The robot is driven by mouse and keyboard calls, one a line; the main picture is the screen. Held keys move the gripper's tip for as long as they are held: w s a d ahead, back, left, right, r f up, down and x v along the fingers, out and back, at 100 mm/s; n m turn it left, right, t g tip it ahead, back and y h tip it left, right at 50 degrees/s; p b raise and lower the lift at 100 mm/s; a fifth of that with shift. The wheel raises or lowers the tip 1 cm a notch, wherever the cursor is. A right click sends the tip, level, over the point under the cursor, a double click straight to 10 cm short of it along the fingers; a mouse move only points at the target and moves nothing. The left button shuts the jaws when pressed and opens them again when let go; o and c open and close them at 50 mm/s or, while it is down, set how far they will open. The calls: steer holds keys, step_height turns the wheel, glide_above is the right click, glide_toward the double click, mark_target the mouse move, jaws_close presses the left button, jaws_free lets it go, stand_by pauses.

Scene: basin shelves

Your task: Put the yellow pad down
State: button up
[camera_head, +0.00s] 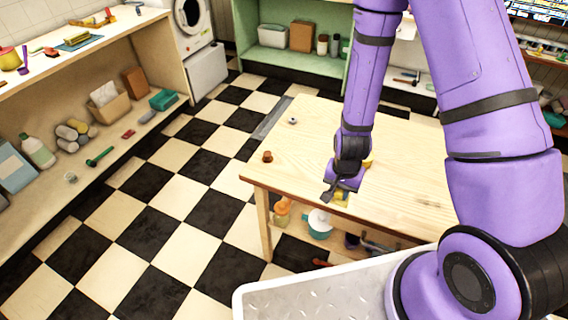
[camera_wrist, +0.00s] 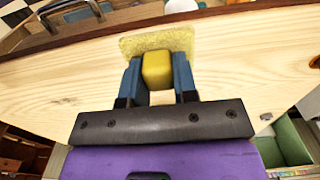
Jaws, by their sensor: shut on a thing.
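The yellow pad (camera_wrist: 183,42) has a flat, rough-textured sheet and a smoother yellow block that sits between my fingers in the wrist view. My gripper (camera_wrist: 157,65) is shut on that block, with one blue finger on each side. In the head view my gripper (camera_head: 330,192) is low over the near edge of the wooden table (camera_head: 299,162), and a bit of yellow (camera_head: 341,199) shows beneath it. The pad is over or on the tabletop near its edge. I cannot tell whether its underside touches the wood.
A small brown cup-like item (camera_head: 267,156) and a small grey item (camera_head: 293,120) stand on the table's left part. A teal-and-white pot (camera_head: 319,224) and an orange bottle (camera_head: 282,211) are beneath the table. The tabletop between them and my gripper is largely bare.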

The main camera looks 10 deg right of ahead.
glide_above(313, 170)
steer(key=shift+w+f, duration=0.15)
steer(key=shift+f, duration=2.3)
steer(key=shift+f, duration=0.1)
steer(key=o, duration=0.9)
